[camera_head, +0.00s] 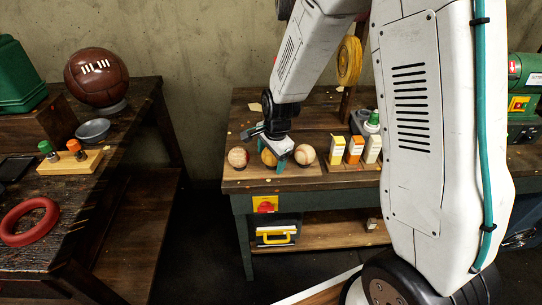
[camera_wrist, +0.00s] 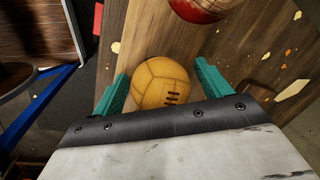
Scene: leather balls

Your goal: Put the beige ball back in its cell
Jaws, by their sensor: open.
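A yellow-beige ball with dark lacing (camera_wrist: 163,84) lies between the two green fingers of my gripper (camera_wrist: 160,92) in the wrist view. The fingers are open, one on each side of it, and I cannot tell whether they touch it. In the head view the ball (camera_head: 268,157) sits in the middle of a row on a wooden board (camera_head: 285,184), partly behind my gripper (camera_head: 279,160). A cream and red ball (camera_head: 238,157) is left of it and a similar ball (camera_head: 305,154) is right of it. The spot under the yellow-beige ball is hidden.
Several small boxes (camera_head: 355,149) stand right of the balls on the green workbench (camera_head: 330,203). A yellow coil (camera_head: 349,61) hangs behind. The left table (camera_head: 124,130) holds a brown ball (camera_head: 97,77), a grey dish (camera_head: 92,129) and a red ring (camera_head: 30,239).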

